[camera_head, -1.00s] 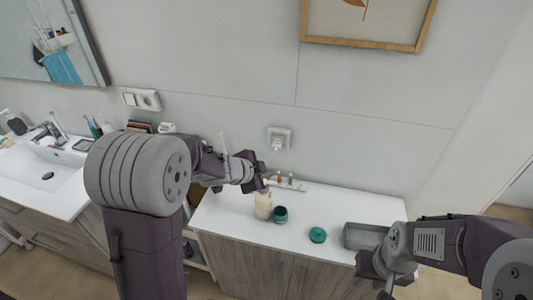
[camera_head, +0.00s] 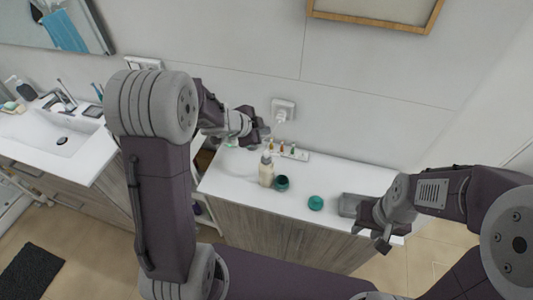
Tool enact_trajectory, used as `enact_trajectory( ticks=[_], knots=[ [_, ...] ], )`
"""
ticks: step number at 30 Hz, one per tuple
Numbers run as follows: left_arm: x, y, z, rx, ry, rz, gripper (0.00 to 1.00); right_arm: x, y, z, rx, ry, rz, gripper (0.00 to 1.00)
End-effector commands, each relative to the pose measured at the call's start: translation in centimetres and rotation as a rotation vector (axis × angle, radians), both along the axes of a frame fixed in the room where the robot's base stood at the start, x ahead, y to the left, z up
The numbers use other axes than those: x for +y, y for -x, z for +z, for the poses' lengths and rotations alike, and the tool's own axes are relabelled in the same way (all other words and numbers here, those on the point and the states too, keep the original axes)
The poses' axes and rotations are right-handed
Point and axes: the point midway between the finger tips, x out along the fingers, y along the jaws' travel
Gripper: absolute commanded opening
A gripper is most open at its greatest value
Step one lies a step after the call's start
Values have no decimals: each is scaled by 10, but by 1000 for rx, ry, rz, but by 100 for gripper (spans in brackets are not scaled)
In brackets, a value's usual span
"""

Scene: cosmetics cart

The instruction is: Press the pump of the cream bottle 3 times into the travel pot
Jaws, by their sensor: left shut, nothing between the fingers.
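The cream bottle (camera_head: 266,172), cream-coloured with a pump on top, stands upright on the white counter. The travel pot (camera_head: 282,183), a small dark green open pot, stands close to its right. A round green lid (camera_head: 316,202) lies on the counter further right. My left gripper (camera_head: 264,137) is shut and empty just above the bottle's pump, with a small gap seeming to show between them. My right gripper (camera_head: 383,243) hangs low at the counter's front right edge. Its fingers are too small and dark to read.
A grey tray (camera_head: 349,204) stands at the counter's right, partly behind my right arm. A white holder with several small bottles (camera_head: 288,151) stands against the wall behind the pot. A sink (camera_head: 62,140) is at the left. The counter around the lid is clear.

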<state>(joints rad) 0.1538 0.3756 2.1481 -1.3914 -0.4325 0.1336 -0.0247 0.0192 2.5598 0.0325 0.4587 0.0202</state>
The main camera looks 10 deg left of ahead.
Motion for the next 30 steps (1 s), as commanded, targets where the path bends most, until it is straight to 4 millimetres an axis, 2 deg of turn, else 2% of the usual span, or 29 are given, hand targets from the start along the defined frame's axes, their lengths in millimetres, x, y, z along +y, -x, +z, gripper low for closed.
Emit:
enact_trajectory(
  ticks=[1,9,15,19,30],
  knots=[
    [0,0,-11,0,0,0,0,0,0,-11,0,0,0,36],
    [0,0,-49,-1,-1,-1,0,0,0,-52,0,0,0,36],
    [0,0,-74,0,-1,-1,0,0,0,-75,0,0,0,36],
    [0,0,-80,0,1,1,0,0,0,-80,0,0,0,36],
    [0,0,-78,0,0,0,0,0,0,-78,0,0,0,36]
  ],
)
